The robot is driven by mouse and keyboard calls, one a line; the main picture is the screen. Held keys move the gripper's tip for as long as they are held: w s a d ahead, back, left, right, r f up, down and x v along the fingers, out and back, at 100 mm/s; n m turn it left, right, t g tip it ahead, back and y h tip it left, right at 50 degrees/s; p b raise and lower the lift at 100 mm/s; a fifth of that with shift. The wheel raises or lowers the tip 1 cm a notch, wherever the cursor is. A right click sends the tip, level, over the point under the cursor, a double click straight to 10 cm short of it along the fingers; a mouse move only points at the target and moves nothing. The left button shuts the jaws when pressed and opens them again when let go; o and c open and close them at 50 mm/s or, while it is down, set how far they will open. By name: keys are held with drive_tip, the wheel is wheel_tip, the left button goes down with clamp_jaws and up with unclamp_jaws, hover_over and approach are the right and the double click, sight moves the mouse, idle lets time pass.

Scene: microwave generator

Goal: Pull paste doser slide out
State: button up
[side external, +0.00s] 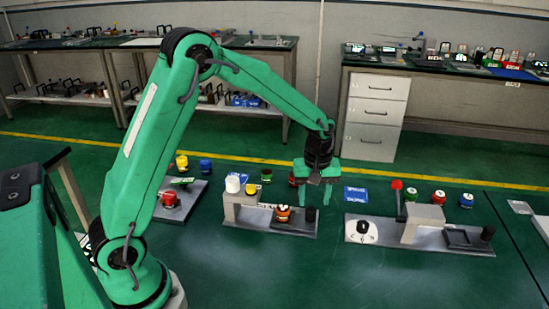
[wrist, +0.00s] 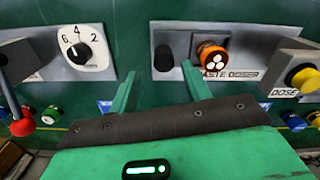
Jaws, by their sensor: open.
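The paste doser is a grey unit with a flat base (side external: 300,232) on the green table. Its slide is a grey plate (wrist: 188,44) with a black upright knob (wrist: 165,59) at its outer end. An orange puck with white dots (wrist: 211,57) sits on the slide; it also shows in the side view (side external: 283,213). My gripper (side external: 314,198) is open and empty, fingers pointing down above the knob (side external: 310,214). In the wrist view, the fingers (wrist: 160,85) spread to either side below the knob. I cannot tell the exact height gap.
The doser's block carries a yellow dose button (wrist: 304,77). A second unit with a white dial (wrist: 83,46) and a red-tipped lever (side external: 397,187) stands to the right in the side view. Coloured pucks (side external: 440,197) and a blue card (side external: 355,194) lie behind. Table in front is clear.

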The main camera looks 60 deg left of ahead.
drive_tip(key=shift+r, duration=1.45)
drive_tip(key=shift+r, duration=0.1)
drive_tip(key=shift+s+r, duration=0.2)
drive_tip(key=s+r+m+t, duration=0.3)
drive_tip(key=s+r+m, duration=0.2)
drive_tip(key=s+r, duration=0.45)
drive_tip(key=s+r+m+t, duration=0.2)
drive_tip(key=s+m, duration=0.4)
drive_tip(key=s, duration=0.7)
drive_tip(key=shift+s+d+r+m+t, duration=0.3)
drive_tip(key=shift+s+d+r, duration=0.1)
drive_tip(key=shift+r, duration=0.4)
